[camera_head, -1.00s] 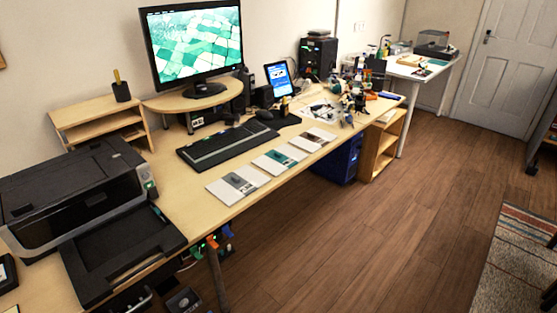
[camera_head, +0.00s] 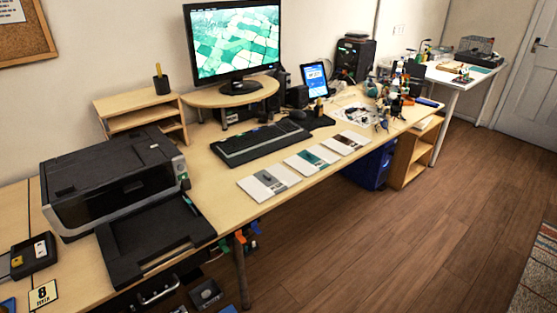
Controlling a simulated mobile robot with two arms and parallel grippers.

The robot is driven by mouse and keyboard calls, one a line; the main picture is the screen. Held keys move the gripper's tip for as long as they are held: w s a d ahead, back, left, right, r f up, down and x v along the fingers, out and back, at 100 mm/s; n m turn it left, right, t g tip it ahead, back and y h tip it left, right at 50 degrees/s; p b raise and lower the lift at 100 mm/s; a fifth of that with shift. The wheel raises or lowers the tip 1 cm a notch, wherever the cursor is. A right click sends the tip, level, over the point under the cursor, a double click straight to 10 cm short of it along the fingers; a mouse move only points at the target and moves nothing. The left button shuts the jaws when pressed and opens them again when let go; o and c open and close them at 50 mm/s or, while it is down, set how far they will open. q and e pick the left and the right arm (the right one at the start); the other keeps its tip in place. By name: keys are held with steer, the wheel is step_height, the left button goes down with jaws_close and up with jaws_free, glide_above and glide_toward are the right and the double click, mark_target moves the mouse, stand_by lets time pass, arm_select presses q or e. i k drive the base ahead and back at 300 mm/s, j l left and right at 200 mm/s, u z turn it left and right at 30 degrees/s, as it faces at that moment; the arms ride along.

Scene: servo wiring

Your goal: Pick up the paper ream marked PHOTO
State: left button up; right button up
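Three flat white packets with printed labels lie in a row along the desk's front edge, and they look like paper reams. The left one has a grey label (camera_head: 268,182), the middle one a teal label (camera_head: 312,160), and the right one a dark red label (camera_head: 346,141). The print is too small to read, so I cannot tell which is marked PHOTO. Neither of my grippers shows in the view.
A black printer (camera_head: 115,178) with its tray out stands at the left of the desk. A keyboard (camera_head: 262,142) lies behind the packets. A monitor (camera_head: 235,42) stands on a riser. The wooden floor (camera_head: 400,240) in front is clear. A blue bin (camera_head: 368,168) is under the desk.

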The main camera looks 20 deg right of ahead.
mark_target(312, 160)
steer(key=i+l+u, duration=0.1)
steer(key=l+u, duration=0.2)
steer(key=u, duration=0.15)
steer(key=i+l+u, duration=0.1)
steer(key=l+u, duration=0.6)
steer(key=u, duration=0.2)
